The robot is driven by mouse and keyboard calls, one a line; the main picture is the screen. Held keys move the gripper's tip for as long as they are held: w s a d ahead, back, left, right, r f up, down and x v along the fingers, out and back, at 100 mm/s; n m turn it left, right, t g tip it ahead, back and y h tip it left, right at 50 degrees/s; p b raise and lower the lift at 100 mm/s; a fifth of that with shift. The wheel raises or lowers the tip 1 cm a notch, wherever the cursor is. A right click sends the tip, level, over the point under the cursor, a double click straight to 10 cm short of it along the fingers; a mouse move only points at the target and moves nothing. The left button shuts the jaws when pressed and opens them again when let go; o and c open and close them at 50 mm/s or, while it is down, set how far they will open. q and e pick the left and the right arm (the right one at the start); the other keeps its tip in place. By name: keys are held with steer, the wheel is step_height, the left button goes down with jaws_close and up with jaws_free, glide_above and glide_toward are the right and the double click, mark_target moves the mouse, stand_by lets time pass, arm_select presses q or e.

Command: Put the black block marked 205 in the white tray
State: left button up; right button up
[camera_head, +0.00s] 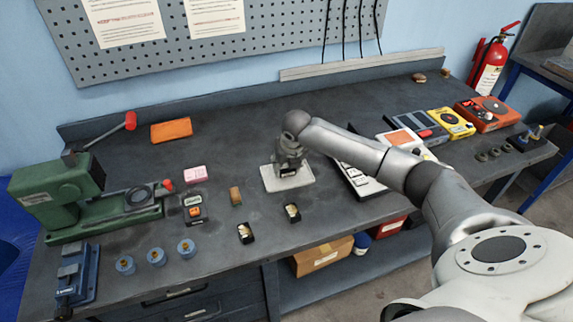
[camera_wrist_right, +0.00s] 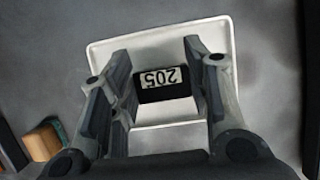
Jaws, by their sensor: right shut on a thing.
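The black block marked 205 (camera_wrist_right: 164,84) is between the fingers of my right gripper (camera_wrist_right: 160,92), which is shut on it. Its white label reads upside down in the wrist view. The white tray (camera_wrist_right: 222,36) lies directly below the block and gripper. In the head view the right gripper (camera_head: 288,168) is over the white tray (camera_head: 296,183), and the block is mostly hidden there. I cannot tell whether the block touches the tray floor. My left gripper does not show.
A green machine (camera_head: 62,195) stands at the far left. The bench behind the tray is clear.

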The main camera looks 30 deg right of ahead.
steer(key=shift+w+f, duration=0.1)
steer(key=shift+f, duration=0.2)
steer(key=shift+f, duration=0.15)
steer(key=o, duration=1.2)
steer(key=shift+s+r, duration=0.25)
steer(key=shift+r, duration=0.35)
steer(key=b+v, duration=0.1)
steer(key=v, duration=1)
steer(key=shift+s+a, duration=0.1)
steer(key=shift+a, duration=0.05)
steer(key=shift+f, duration=0.1)
